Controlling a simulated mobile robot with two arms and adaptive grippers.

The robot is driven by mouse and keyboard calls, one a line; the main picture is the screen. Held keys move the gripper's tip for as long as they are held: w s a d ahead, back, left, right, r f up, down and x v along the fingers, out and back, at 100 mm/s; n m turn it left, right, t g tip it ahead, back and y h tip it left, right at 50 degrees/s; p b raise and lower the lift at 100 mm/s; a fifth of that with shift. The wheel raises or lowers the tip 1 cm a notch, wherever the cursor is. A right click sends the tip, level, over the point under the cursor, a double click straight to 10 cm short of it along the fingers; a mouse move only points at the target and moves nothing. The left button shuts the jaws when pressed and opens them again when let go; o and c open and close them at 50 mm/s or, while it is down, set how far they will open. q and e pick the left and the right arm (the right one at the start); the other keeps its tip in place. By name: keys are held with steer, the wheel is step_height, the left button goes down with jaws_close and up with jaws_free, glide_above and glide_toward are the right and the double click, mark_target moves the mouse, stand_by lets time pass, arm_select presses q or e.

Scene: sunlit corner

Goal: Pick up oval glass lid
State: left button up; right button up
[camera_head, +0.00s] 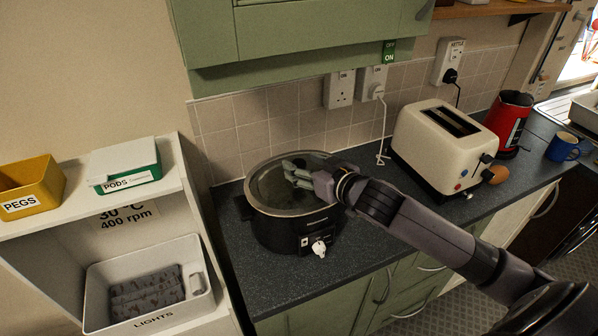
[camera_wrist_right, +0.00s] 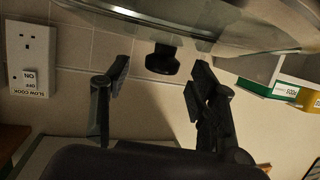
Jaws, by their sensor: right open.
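The oval glass lid (camera_head: 266,187) with its pale rim lies on the black slow cooker (camera_head: 272,232) on the counter. My right gripper (camera_head: 292,174) is over the lid, coming in from the right, and hides part of it. In the right wrist view, which is upside down, the lid (camera_wrist_right: 215,22) spans the top and its black knob (camera_wrist_right: 163,61) points down in the picture. The open fingers of my right gripper (camera_wrist_right: 160,68) appear on either side of the knob, with visible gaps. My left gripper is not in view.
A cream toaster (camera_head: 440,145) stands right of the cooker, with a red kettle (camera_head: 509,125) and blue mug (camera_head: 563,148) beyond. Green cupboards (camera_head: 300,40) hang above. A white shelf unit (camera_head: 95,215) at left holds boxes.

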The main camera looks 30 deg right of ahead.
steer(key=shift+w+a+f, duration=0.15)
steer(key=shift+w+f, duration=0.05)
steer(key=shift+w, duration=0.45)
steer(key=shift+s, duration=0.1)
steer(key=shift+c, duration=0.3)
jaws_close()
steer(key=shift+r, duration=0.1)
